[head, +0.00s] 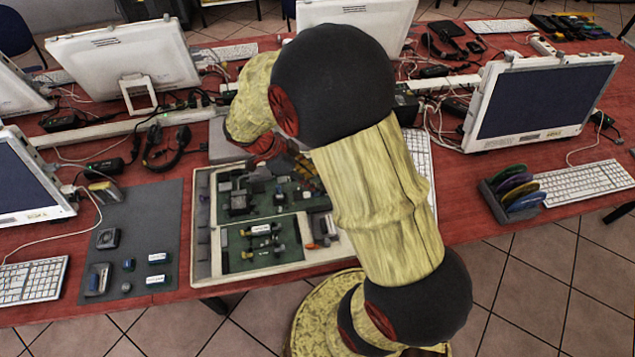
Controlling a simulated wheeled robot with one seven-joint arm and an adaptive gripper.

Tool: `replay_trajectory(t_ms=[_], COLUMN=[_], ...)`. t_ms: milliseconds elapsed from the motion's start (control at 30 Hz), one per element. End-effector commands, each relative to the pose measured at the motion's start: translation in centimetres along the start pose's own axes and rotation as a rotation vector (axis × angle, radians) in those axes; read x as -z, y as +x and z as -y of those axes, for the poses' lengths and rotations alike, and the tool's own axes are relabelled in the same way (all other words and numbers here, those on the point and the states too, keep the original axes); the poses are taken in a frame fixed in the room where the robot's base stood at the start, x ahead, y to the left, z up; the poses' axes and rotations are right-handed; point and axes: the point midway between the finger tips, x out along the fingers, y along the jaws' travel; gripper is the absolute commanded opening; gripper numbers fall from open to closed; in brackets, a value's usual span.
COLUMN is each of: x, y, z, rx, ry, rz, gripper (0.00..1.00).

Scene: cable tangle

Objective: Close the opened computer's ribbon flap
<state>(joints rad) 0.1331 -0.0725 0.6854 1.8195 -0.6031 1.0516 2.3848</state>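The opened computer (202,225) lies on the red table as a shallow pale case. Green boards and dark parts show inside it. My arm covers its right side and part of its back edge. The ribbon flap cannot be made out among the small parts, so I cannot tell how it stands. My gripper (262,170) is at the end of the arm over the back part of the case. Its fingers blend with the dark parts there. I cannot tell whether they are open or touching anything.
A grey mat (140,220) with several small parts lies left of the case. A white keyboard (418,160) is partly behind my arm. A disc rack (512,196) and a monitor (540,100) stand at the right. Monitors, cables and a headset (167,150) fill the area behind.

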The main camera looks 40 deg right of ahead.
Motion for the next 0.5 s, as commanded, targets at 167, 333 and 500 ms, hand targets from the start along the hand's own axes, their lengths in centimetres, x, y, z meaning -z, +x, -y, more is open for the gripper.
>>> replay_trajectory(t_ms=[167, 333, 500], x=[-0.1, -0.1, 0.0], y=[-3.8, -6.2, -7.3], z=[0.1, 0.0, -0.1], rx=[0.003, 0.000, -0.001], ry=[-0.001, -0.002, -0.002], rz=[0.001, 0.000, -0.001], gripper=[0.33, 0.33, 0.33])
